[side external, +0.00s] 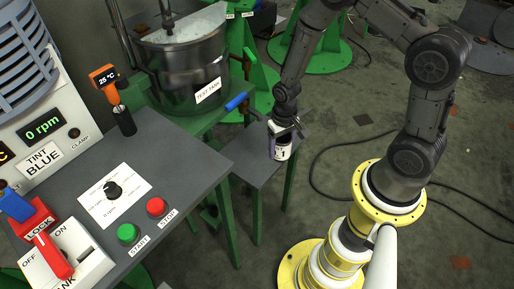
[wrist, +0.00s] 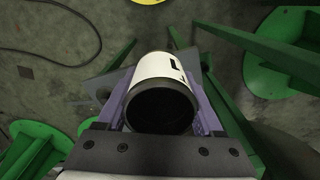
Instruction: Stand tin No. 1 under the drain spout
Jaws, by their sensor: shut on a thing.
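Tin No. 1 (side external: 281,148) is a small white can with a "1" on its label. It hangs roughly upright from my gripper (side external: 283,131), over the right end of a low grey shelf. In the wrist view the tin (wrist: 174,68) lies between my gripper's two purple-grey fingers (wrist: 161,108), shut on its sides, and its dark round end faces the camera. The steel test tank (side external: 180,70) stands to the upper left. A blue handle (side external: 237,102) sits low on its right side; the spout's mouth is not clear. I cannot tell whether the tin touches the shelf.
The low grey shelf (side external: 250,152) has bare room left of the tin. The control bench (side external: 185,160) with knob and buttons stands left, higher up. Green legs and stands surround the shelf. A black cable (side external: 325,165) lies on the floor at right.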

